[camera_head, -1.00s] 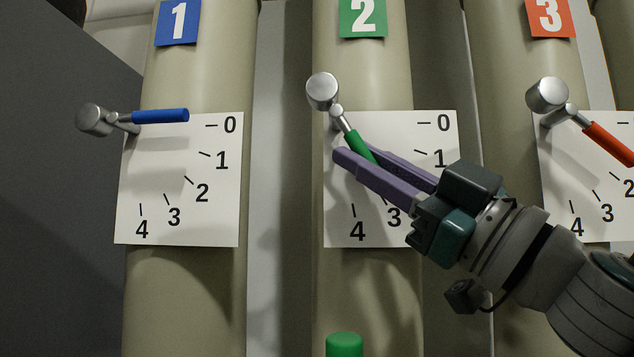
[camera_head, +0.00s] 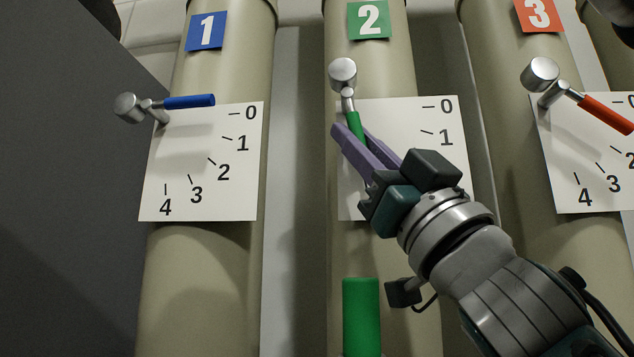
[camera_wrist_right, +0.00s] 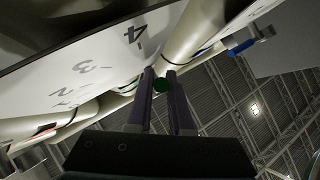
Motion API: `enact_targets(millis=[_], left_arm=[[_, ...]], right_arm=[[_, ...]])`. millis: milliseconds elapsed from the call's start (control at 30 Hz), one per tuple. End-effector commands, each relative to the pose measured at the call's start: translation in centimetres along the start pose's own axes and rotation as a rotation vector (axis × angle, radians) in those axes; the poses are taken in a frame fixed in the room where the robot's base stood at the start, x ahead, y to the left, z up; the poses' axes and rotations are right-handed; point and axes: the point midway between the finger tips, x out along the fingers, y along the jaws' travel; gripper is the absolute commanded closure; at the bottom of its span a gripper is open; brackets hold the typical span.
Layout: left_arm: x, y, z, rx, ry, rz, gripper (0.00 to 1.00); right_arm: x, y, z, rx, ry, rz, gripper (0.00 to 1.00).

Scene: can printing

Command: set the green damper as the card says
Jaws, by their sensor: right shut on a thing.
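The green damper's lever (camera_head: 356,125) has a silver hub (camera_head: 343,73) on the middle duct under the green label 2 (camera_head: 368,20). Its green handle points steeply down, slightly right. My right gripper (camera_head: 352,136) is shut on this handle, a purple finger on each side. No instruction card is readable. My left gripper is not in view.
The blue lever (camera_head: 189,102) on duct 1 points right, near 0. The red lever (camera_head: 606,114) on duct 3 points down and right. A green cylinder (camera_head: 361,315) stands out at the bottom of the middle duct. A dark panel (camera_head: 70,200) is at the left.

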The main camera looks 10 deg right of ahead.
Motion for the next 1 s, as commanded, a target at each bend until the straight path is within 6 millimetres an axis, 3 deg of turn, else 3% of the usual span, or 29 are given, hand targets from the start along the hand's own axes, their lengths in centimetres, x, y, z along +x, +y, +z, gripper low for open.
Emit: enact_targets(millis=[133, 167, 267, 567, 1000], left_arm=[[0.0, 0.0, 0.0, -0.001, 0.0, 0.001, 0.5], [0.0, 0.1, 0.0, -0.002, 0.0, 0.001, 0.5], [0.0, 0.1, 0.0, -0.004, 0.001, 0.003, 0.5], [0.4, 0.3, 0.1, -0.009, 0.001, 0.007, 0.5], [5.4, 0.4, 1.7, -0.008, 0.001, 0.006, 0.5]], right_arm=[[0.0, 0.0, -0.1, 0.006, 0.001, 0.0, 1.0], [0.0, 0.0, -0.1, 0.006, 0.001, 0.0, 0.79], [0.0, 0.0, 0.0, 0.005, 0.001, 0.0, 0.69], [-0.6, 0.0, 0.1, 0.002, 0.0, -0.001, 0.69], [-8.8, -0.1, 0.3, 0.004, -0.001, -0.001, 0.69]])
